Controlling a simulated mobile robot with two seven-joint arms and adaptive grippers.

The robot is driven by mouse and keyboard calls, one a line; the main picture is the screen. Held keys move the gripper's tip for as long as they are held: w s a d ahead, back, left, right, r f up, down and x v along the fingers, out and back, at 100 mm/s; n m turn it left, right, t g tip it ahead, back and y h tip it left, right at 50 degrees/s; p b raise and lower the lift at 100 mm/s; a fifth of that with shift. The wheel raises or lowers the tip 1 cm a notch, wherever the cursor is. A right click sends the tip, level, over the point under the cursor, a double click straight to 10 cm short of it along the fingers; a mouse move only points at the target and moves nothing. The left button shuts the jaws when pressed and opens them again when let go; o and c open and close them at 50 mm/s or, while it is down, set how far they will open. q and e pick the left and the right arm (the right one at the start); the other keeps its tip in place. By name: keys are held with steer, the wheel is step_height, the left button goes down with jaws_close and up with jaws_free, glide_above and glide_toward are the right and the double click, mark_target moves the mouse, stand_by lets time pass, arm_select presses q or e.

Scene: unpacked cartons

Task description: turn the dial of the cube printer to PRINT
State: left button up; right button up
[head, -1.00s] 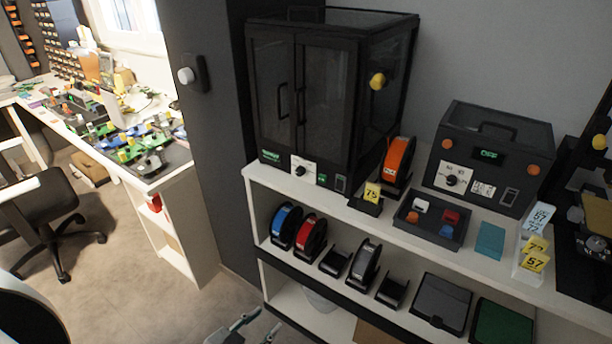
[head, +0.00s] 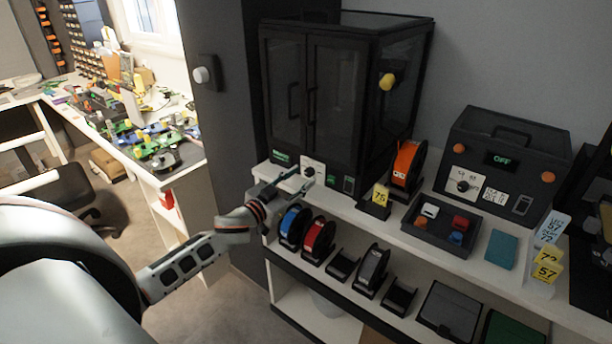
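The tall black two-door cabinet (head: 335,100), which I take to be the cube printer, stands at the left end of the white shelf. Its dial (head: 309,171) is a small dark knob on a white plate low on the front. The dial's marks are too small to read. My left gripper (head: 304,180) is just in front of this plate, at the dial's height. Its two fingers are apart with nothing seen between them. Whether a finger touches the dial cannot be told. My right gripper is not in view.
An orange spool (head: 407,163), a yellow 75 tag (head: 380,195) and a dark tray (head: 427,236) stand between. Spools and holders fill the lower shelf.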

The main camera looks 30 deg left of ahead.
mark_target(310, 172)
arm_select(q)
steer(key=shift+w+d, duration=0.15)
steer(key=shift+w, duration=1.15)
jaws_close()
